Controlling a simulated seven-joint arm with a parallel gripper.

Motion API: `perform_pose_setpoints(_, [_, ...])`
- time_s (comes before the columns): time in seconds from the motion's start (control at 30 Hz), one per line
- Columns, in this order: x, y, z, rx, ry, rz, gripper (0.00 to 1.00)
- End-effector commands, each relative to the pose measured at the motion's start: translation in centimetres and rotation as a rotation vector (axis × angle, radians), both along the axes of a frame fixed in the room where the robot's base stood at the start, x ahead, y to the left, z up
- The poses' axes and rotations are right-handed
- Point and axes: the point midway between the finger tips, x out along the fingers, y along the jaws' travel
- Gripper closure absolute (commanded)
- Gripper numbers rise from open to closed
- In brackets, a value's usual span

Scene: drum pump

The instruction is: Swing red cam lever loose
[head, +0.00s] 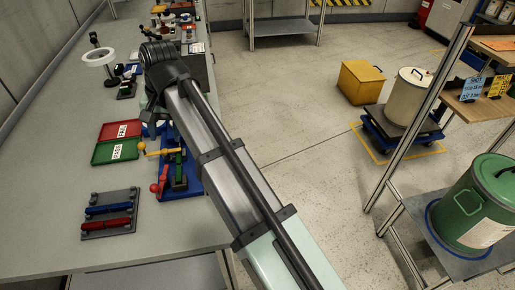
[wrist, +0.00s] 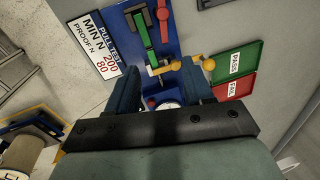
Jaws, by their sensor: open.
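The red cam lever (head: 159,180) stands at the near left of the blue test fixture (head: 191,186), beside a green clamp part (head: 180,172). It also shows at the top edge of the wrist view (wrist: 163,16), right of the green part. A yellow crank handle (head: 154,150) sits farther back on the fixture, just past my fingertips in the wrist view (wrist: 170,67). My gripper (wrist: 164,88) is open over the far end of the fixture, apart from the red lever. A small red part and a pale round part show between its fingers. My arm hides some of the fixture in the head view.
Red FAIL (head: 121,129) and green PASS (head: 115,152) trays lie left of the fixture. A grey rack with blue and red bars (head: 109,212) stands nearer. A white ring lamp (head: 98,57) is farther back. The bench front left is clear.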

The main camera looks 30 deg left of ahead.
Motion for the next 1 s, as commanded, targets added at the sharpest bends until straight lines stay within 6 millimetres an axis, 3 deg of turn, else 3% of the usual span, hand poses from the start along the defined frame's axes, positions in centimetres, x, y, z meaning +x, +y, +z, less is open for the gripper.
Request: perform_pose_setpoints(1.0, [12.0,-7.3,-8.6,-0.016,-0.023,-0.128,0.49])
